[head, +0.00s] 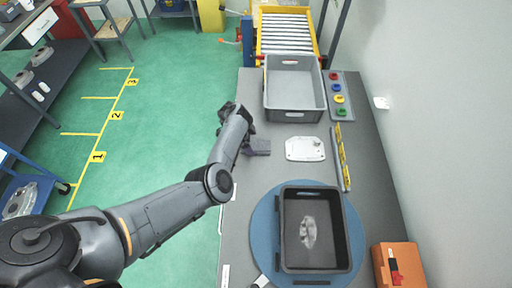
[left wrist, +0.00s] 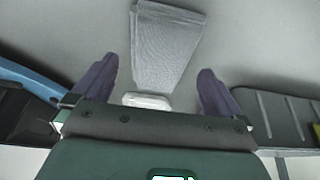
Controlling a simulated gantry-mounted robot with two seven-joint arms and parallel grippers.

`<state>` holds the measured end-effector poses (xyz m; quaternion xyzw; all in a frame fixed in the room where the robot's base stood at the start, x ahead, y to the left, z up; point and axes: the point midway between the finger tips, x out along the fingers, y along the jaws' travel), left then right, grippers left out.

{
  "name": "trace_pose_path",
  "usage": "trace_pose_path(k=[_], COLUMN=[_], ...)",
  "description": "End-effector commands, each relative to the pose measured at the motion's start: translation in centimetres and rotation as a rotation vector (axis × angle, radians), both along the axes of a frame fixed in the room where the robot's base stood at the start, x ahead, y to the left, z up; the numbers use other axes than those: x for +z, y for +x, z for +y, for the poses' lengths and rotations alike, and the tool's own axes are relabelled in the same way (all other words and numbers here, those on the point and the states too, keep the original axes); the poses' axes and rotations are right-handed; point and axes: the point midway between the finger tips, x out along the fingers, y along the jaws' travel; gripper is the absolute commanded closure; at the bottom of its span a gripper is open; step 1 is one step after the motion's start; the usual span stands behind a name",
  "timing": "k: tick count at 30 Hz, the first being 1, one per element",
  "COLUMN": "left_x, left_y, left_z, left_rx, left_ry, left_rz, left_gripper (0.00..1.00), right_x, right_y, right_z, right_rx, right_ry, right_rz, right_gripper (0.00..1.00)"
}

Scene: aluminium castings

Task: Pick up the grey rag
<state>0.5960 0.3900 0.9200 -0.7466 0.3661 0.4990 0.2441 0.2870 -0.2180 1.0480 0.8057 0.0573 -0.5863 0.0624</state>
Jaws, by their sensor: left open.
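The grey rag (left wrist: 168,45) is a folded, textured cloth lying flat on the grey bench. In the head view the rag (head: 260,147) lies near the bench's left edge, just right of my left wrist. My left gripper (left wrist: 154,72) is open, with one dark finger on each side of the rag's near end in the wrist view. I cannot tell how high the fingers are above the bench. In the head view the left gripper (head: 246,143) is mostly hidden by my own arm. My right gripper is not in view.
A grey crate (head: 295,114) stands at the back of the bench (head: 260,178). A light plate (head: 305,149) lies right of the rag. A black tray (head: 315,269) with a casting sits on a blue disc (head: 263,235) in front. An orange box (head: 399,262) is at front right.

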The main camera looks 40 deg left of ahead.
Motion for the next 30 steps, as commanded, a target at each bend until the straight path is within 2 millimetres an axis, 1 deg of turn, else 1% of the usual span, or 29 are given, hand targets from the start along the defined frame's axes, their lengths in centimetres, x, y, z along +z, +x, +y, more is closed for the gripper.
trace_pose_path(k=[1,5,14,15,26,30], left_x=[-0.8,-2.0,-2.2,-2.2,-2.2,-2.2], left_y=[0.2,0.4,0.6,0.6,0.5,0.5], left_z=[-0.3,-0.6,-0.7,-0.7,-0.7,-0.7], left_rx=[0.000,0.000,0.000,0.000,0.000,0.000], left_ry=[-0.003,-0.001,0.001,0.001,0.001,0.001], left_rz=[-0.001,0.000,-0.002,-0.002,-0.001,-0.001], left_gripper=[0.00,0.00,0.00,0.02,0.57,0.58], right_x=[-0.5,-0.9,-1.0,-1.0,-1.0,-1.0], right_y=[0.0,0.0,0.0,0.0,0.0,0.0], right_z=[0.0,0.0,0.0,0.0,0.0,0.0], right_rx=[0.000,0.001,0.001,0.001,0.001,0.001], right_ry=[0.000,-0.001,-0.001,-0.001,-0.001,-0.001], right_rz=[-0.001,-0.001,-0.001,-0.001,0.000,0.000], right_gripper=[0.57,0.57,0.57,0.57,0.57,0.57])
